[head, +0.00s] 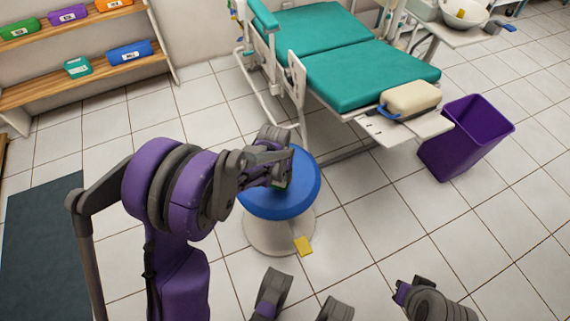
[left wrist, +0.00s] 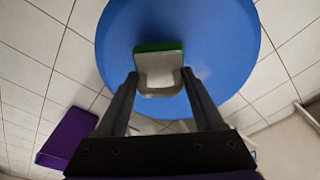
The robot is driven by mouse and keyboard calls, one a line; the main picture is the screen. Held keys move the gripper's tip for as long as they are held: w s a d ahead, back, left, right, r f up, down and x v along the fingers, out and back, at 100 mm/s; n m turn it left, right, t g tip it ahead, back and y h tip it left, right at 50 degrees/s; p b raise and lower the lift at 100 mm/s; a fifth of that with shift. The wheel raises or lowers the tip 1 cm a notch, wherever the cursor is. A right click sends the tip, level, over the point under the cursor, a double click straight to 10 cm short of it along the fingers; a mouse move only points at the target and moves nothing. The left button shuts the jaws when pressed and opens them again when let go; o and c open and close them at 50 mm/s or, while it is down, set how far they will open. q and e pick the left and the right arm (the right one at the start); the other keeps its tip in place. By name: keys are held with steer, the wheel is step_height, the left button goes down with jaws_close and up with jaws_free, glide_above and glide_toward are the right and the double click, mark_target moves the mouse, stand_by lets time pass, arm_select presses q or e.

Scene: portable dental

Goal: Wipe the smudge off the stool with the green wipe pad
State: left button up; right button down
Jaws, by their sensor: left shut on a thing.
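The stool (head: 301,190) has a round blue seat on a pale flared base. Its seat (left wrist: 215,40) fills the upper middle of the left wrist view. My left gripper (head: 280,180) is over the seat, shut on the wipe pad. Whether the pad touches the seat I cannot tell.
A small yellow item (head: 303,246) lies by the stool's base. A teal dental chair (head: 370,75) stands behind the stool, a purple bin (head: 468,135) to the right. A wooden shelf (head: 90,88) with coloured cases is at back left. The tiled floor right of the stool is clear.

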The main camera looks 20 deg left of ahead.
arm_select(q)
steer(key=shift+r+p, duration=1.15)
steer(key=shift+r, duration=1)
